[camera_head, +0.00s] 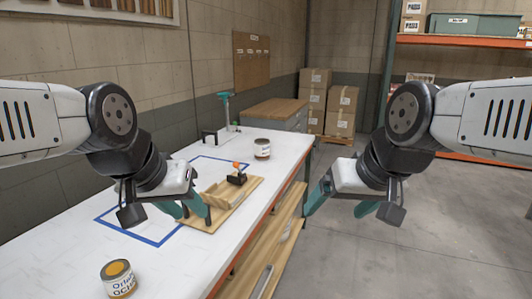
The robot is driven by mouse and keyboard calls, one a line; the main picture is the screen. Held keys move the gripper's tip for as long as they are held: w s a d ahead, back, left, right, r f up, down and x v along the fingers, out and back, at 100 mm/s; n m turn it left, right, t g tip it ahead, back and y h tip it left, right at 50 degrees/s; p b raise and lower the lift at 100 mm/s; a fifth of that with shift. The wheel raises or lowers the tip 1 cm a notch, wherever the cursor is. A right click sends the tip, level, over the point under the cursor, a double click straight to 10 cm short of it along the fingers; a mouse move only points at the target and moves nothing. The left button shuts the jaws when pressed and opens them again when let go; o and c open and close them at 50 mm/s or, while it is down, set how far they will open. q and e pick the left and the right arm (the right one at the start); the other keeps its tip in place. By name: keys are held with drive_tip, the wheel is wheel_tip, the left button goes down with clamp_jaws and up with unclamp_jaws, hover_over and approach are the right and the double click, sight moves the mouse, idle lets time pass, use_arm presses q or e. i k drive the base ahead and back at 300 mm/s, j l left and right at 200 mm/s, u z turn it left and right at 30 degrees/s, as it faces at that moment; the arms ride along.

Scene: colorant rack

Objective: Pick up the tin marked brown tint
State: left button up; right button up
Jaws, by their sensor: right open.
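A tin with an ochre-coloured top (118,278) stands on the white worktop at the near left; its partly visible label seems to read "OC...". A second tin (262,149) with a brownish band stands on the far right part of the worktop; its lettering is too small to read. My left gripper (186,214) is above the worktop, behind the near tin and left of the far one, with nothing visible in it; its finger gap is unclear. My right gripper (342,207) is open and empty, beyond the worktop's right edge.
The white worktop (60,250) has blue taped outlines. A wooden board (215,215) bears a small black device with an orange knob (236,175). A teal-topped stand (226,110) is at the back. Open floor lies to the right; boxes (341,110) stand behind.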

sight(262, 145)
drive_tip(key=u, duration=0.4)
drive_tip(key=i+l+u, duration=0.45)
drive_tip(key=l+u, duration=0.25)
drive_tip(key=i+l+u, duration=0.1)
drive_tip(key=l, duration=0.25)
drive_tip(key=i+l, duration=0.2)
drive_tip(key=i+l+u, duration=0.15)
drive_tip(key=l, duration=0.65)
drive_tip(key=i+l+u, duration=0.15)
drive_tip(key=l, duration=0.25)
drive_tip(key=i+l, duration=0.1)
drive_tip(key=l, duration=0.25)
drive_tip(key=i+l, duration=0.1)
drive_tip(key=l, duration=0.25)
drive_tip(key=i+l, duration=0.15)
drive_tip(key=l, duration=0.25)
